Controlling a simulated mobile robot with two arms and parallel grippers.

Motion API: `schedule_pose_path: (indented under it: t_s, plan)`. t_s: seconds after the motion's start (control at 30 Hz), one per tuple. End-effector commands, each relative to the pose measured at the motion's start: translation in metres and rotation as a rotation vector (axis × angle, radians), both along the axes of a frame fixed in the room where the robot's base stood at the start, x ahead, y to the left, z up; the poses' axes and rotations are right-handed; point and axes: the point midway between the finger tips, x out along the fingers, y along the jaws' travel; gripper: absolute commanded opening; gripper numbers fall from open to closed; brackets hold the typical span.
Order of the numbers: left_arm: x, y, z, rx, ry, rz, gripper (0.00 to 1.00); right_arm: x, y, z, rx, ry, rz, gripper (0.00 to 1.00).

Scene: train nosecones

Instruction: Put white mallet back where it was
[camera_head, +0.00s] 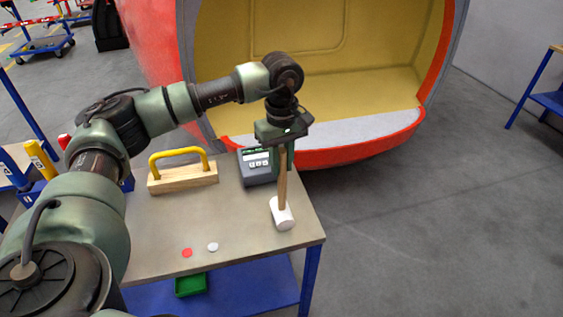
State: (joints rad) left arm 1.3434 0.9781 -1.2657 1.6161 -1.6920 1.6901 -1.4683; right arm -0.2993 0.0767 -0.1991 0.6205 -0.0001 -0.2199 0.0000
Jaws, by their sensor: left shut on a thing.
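The white mallet (282,213) has a white head and a light wooden handle. It hangs head down near the right edge of the workbench (220,227), with its handle nearly upright. My left gripper (284,150) is shut on the upper part of the handle. I cannot tell whether the mallet head touches the bench top or is just above it. My right gripper is not in view.
A dark device with a small display (256,166) stands close behind the mallet. A wooden block with a yellow handle (183,176) is to the left. Red (187,253) and white (213,247) discs lie in front. A large red nosecone (365,150) is behind.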

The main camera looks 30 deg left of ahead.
Motion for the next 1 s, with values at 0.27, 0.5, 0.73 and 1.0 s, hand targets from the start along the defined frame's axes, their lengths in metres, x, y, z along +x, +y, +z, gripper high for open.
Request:
schedule_pose_path:
  t_s: [0.27, 0.5, 0.73, 1.0]
  plan:
    - [0.000, 0.000, -0.001, 0.000, 0.001, 0.000, 0.43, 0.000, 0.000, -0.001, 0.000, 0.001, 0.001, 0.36]
    - [0.000, 0.000, 0.004, 0.000, 0.000, 0.000, 0.43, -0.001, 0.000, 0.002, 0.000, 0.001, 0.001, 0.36]
    - [0.002, -0.001, 0.040, -0.002, -0.005, -0.001, 0.43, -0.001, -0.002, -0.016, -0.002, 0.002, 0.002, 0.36]
    - [0.001, -0.001, 0.096, -0.001, -0.003, -0.001, 0.43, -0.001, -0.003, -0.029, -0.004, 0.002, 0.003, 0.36]
